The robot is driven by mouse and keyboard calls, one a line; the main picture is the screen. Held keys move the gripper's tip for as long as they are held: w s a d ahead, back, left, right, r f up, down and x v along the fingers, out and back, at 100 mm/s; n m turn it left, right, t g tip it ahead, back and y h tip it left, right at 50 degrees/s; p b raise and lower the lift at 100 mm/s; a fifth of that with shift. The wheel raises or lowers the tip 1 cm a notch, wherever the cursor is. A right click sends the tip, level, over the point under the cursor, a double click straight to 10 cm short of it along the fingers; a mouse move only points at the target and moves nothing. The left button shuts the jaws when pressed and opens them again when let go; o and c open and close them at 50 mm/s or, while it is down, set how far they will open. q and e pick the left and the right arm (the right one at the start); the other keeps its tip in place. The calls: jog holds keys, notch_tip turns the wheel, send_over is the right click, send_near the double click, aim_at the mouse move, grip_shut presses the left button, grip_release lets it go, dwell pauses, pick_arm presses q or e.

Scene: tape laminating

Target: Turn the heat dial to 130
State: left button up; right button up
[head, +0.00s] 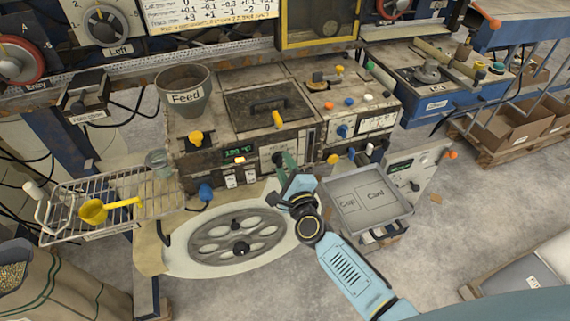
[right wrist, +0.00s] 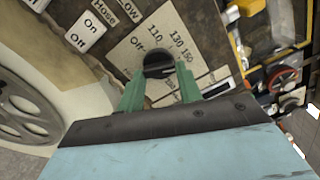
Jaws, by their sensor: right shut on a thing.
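The heat dial (right wrist: 158,66) is a dark round knob on a pale plate marked Off, 110, 130 and 150, seen in the right wrist view. I cannot tell which mark it points to. My right gripper (right wrist: 160,88) has green fingers, one on each side of the dial, shut on it. In the head view my right gripper (head: 285,160) is at the front of the machine (head: 240,160), and its fingers mostly hide the dial. A small green readout (head: 236,152) is lit left of it, its digits too small to read surely. My left gripper is not in view.
A Feed hopper (head: 187,98) stands on the machine. A grey Cap and Card tray (head: 368,212) is right of my gripper, and a round grey holed plate (head: 238,237) is below. A wire rack (head: 150,205) with a yellow scoop (head: 95,211) is at left.

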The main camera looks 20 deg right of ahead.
jog(key=n+p, duration=0.1)
jog(key=n, duration=0.3)
jog(key=shift+r+p, duration=0.15)
jog(key=shift+p, duration=0.15)
jog(key=shift+n+p, duration=0.65)
jog(key=shift+n, duration=1.45)
jog(key=o, duration=1)
jog(key=s, duration=1.3)
jog(key=shift+s+d, duration=0.25)
